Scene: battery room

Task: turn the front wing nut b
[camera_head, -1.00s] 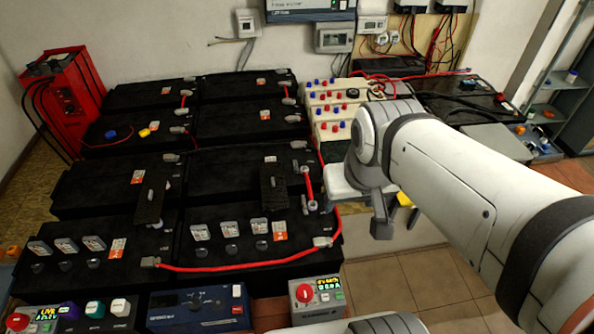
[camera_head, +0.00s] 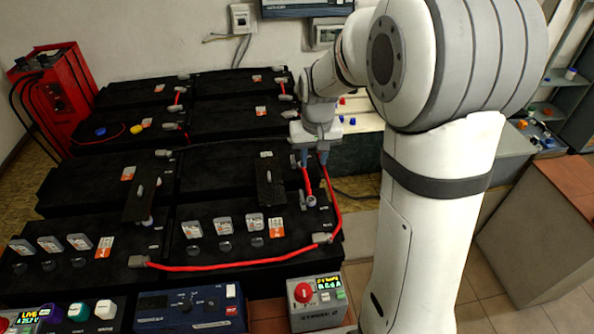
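My gripper (camera_head: 313,158) points down over the right edge of the black batteries, at the top end of a short red link cable (camera_head: 307,182). Its two bluish fingertips are apart. They hide whatever is at that upper terminal, so I cannot tell if they touch a nut. A small grey terminal fitting (camera_head: 311,201) shows at the lower end of the link, on the front right battery (camera_head: 262,199). No label marks wing nut b, and I cannot tell which fitting it is.
A long red cable (camera_head: 235,266) runs along the front batteries and up the right edge, close to my gripper. Dark plates (camera_head: 270,190) and (camera_head: 139,202) bridge battery rows. A red charger (camera_head: 52,95) stands left. A red-knobbed box (camera_head: 316,300) sits in front.

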